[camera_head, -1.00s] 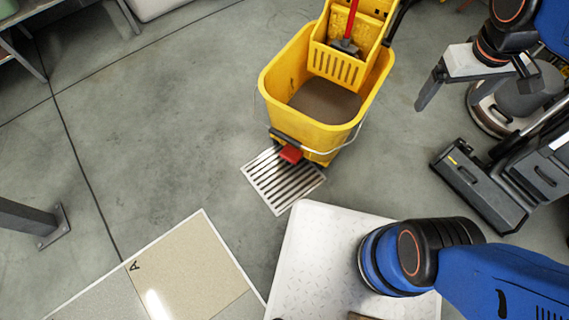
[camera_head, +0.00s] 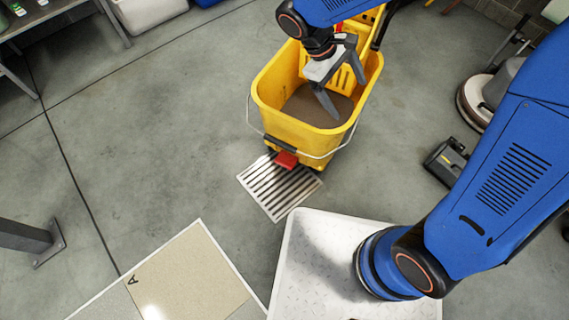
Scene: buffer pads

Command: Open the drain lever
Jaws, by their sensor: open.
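The yellow mop bucket (camera_head: 275,92) stands on the floor at the upper middle, with dark brown liquid inside. The red drain lever (camera_head: 286,160) sticks out low on the bucket's front, over the floor grate (camera_head: 262,187). My gripper (camera_head: 328,104) hangs over the bucket, fingers pointing down, open and empty. It is above and to the right of the lever, apart from it. My arm covers part of the wringer and mop at the bucket's back.
A white textured platform (camera_head: 300,262) lies at the lower middle. A floor machine (camera_head: 478,95) stands at the right. A metal post (camera_head: 28,238) is at the left. The floor left of the bucket is clear.

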